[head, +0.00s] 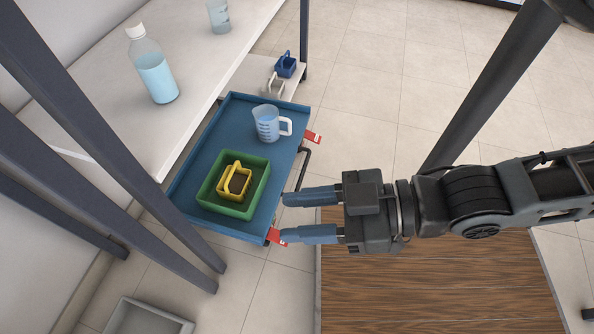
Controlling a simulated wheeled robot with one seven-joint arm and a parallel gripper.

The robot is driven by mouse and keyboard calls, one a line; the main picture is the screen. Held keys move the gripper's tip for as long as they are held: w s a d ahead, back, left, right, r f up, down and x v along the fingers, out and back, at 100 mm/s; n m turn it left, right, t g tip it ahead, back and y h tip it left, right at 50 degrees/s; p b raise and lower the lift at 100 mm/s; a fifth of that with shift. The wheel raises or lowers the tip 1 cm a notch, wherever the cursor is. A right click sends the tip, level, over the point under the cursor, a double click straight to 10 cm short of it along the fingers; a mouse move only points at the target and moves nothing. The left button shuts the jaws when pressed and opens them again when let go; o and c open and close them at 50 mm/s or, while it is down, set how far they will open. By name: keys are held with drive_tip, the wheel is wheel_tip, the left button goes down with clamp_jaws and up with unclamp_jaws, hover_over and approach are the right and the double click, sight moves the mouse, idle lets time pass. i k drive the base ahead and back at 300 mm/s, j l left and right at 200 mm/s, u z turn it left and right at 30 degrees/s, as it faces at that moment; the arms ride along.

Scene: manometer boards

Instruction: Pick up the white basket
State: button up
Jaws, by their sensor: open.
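A small white basket (275,87) is on the pale lower shelf, beyond the far end of the blue drawer. It is small in the picture and its pale colour blends with the shelf. A blue basket (286,66) with a raised handle stands just behind it. My gripper (284,217) is open and empty, its two blue fingers pointing left at the near right edge of the drawer. It is well below the white basket in the picture and apart from it.
A bottle (157,78) stands on the white bench (190,35). Dark frame posts flank the scene. A grey bin (150,318) sits on the floor.

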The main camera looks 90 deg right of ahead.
sight(273, 88)
drive_tip(key=l+z, duration=0.5)
drive_tip(key=i+l+z, duration=0.1)
drive_tip(key=l+z, duration=0.4)
drive_tip(key=i+l+z, duration=0.2)
drive_tip(key=z, duration=0.25)
drive_tip(key=l+u, duration=0.2)
drive_tip(key=l, duration=0.2)
drive_tip(key=i+l+u, duration=0.2)
drive_tip(key=l, duration=0.2)
drive_tip(key=k, duration=0.1)
